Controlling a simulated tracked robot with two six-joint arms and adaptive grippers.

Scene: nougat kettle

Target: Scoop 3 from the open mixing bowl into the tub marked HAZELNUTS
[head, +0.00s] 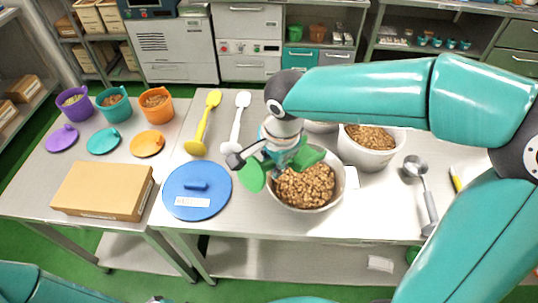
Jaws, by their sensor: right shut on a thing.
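The open mixing bowl (341,193), full of brown nuts, stands near the table's front edge. My right gripper (262,165) is over its left rim, shut on a green tool (251,175) that looks like a scoop. Green parts show on both sides of the fingers; the fingers and wrist hide the rest, and I cannot tell whether it holds nuts. Purple (75,103), teal (113,104) and orange (156,103) tubs with contents stand at the back left. I can read no HAZELNUTS mark on them. My left gripper is not in view.
A blue lid (197,182) with an unclear label lies left of the bowl. Another nut bowl (371,157) stands behind right. Yellow (204,125) and white (238,120) paddles, a cardboard box (103,188), small lids (104,142) and a metal ladle (424,190) lie around.

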